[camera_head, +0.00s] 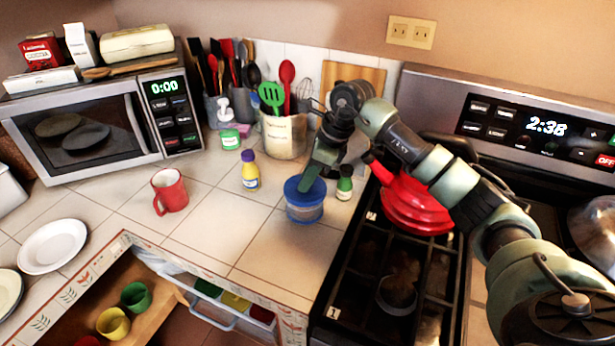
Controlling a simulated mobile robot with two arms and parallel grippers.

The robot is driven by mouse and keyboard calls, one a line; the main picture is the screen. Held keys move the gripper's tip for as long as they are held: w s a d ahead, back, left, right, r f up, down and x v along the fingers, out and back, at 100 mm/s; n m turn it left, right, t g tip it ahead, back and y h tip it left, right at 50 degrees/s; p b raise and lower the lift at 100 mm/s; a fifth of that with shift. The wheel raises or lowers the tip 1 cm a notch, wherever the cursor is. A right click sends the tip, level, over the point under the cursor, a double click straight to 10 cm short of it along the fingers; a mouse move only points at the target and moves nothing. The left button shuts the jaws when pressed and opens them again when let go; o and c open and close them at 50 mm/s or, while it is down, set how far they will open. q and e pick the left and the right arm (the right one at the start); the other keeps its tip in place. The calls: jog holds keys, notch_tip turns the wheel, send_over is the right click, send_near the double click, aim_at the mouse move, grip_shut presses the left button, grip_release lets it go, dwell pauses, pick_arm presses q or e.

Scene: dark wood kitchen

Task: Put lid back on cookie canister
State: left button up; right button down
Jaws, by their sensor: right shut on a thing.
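The cookie canister (305,211) is a short round blue jar with a paler band, standing upright on the tiled counter left of the stove. The blue lid (293,190) is at its top; I cannot tell whether it is seated or just above the rim. My right gripper (309,184) points down from above and is shut on the lid. The fingers hide part of the lid. My left gripper is not in view.
A yellow bottle (250,172) and red mug (169,191) stand to the left. A red kettle (415,205) sits on the stove. An open drawer (224,318) is below the counter.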

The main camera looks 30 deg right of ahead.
dwell(0.6)
jog(key=c, duration=1.1)
grip_release()
jog(key=shift+o, duration=0.5)
jog(key=o, duration=0.4)
jog(key=shift+r+p, duration=2.05)
jog(key=shift+r, duration=1.45)
